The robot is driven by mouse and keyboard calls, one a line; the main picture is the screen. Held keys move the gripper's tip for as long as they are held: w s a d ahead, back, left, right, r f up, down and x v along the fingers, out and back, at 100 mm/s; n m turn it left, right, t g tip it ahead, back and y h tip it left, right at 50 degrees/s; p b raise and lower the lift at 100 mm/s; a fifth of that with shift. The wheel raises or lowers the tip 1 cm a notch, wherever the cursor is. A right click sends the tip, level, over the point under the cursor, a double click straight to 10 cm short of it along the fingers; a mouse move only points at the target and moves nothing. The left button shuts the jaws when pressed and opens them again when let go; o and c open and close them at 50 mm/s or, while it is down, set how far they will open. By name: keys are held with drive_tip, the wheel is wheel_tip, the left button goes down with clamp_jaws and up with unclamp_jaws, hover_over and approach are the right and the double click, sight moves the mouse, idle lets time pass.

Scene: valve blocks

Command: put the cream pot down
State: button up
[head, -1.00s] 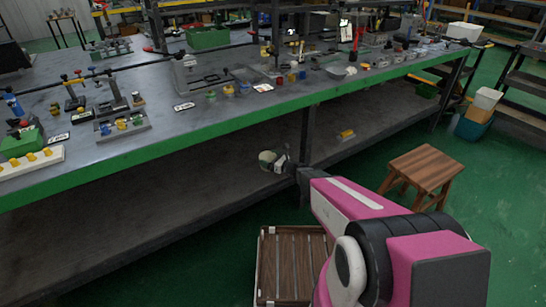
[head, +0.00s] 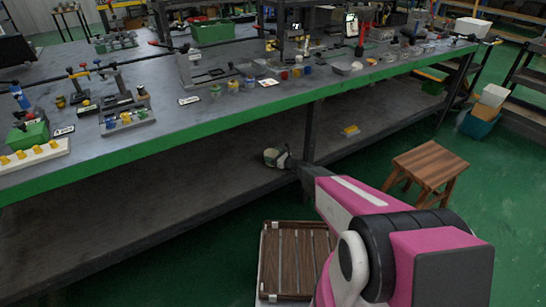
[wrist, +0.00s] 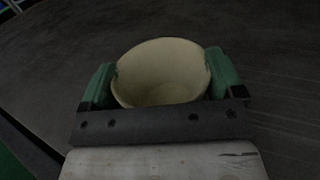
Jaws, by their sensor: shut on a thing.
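The cream pot (wrist: 165,75) is between the two green fingers of my gripper (wrist: 163,88) in the wrist view, which looks down into its open, empty inside. My gripper is shut on it, one finger at each side. In the head view the pot (head: 270,157) shows small at the end of my arm, with my gripper (head: 279,158) beside it. It is at the lower shelf (head: 180,195) under the workbench. I cannot tell whether its base touches the shelf.
A bench leg (head: 308,133) stands just right of my gripper. A small yellow item (head: 350,130) lies on the shelf further right. The shelf to the left is bare. A slatted wooden crate (head: 285,225) and a wooden stool (head: 430,167) stand on the floor.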

drive_tip(key=shift+f, duration=0.35)
drive_tip(key=o, duration=0.7)
drive_tip(key=shift+r, duration=0.25)
drive_tip(key=v, duration=1.2)
drive_tip(key=s+r+n+g+h, duration=0.5)
drive_tip(key=s+r+n+g, duration=0.5)
drive_tip(key=s+n, duration=0.55)
drive_tip(key=s+d+r+n+h, duration=0.3)
drive_tip(key=s+d, duration=0.1)
drive_tip(key=s+d+r+n+h, duration=0.3)
drive_tip(key=s+d+r, duration=0.1)
drive_tip(key=s+d+r+n+h, duration=0.3)
drive_tip(key=s+d+h, duration=0.1)
drive_tip(key=shift+d+r, duration=0.3)
drive_tip(key=shift+r, duration=0.1)
